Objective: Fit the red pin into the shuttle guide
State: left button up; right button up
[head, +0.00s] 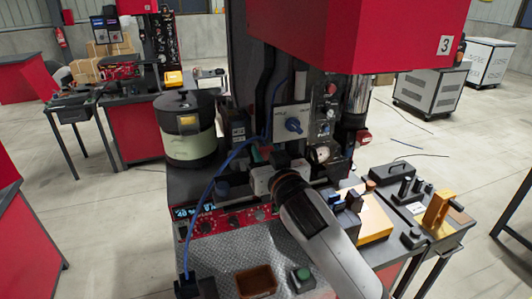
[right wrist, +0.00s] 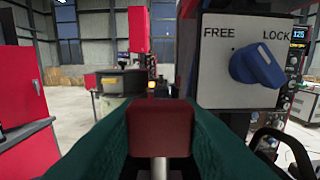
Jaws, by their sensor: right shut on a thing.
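My right gripper (head: 257,158) reaches from the lower right to the front of the red machine. In the right wrist view its two green fingers are shut on the red pin (right wrist: 160,128). The pin has a blocky red head and a metal shank (right wrist: 159,168) pointing down. In the head view the wrist and gripper body mostly hide the pin. I cannot make out the shuttle guide in either view; the arm covers part of the machine's front. My left gripper is not in view.
A white FREE/LOCK plate with a blue knob (right wrist: 258,66) is right of the fingers; the knob also shows in the head view (head: 293,124). A lidded bowl feeder (head: 187,130) stands at left.

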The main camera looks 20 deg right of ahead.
jog(key=shift+f, duration=1.8)
dwell(6.2)
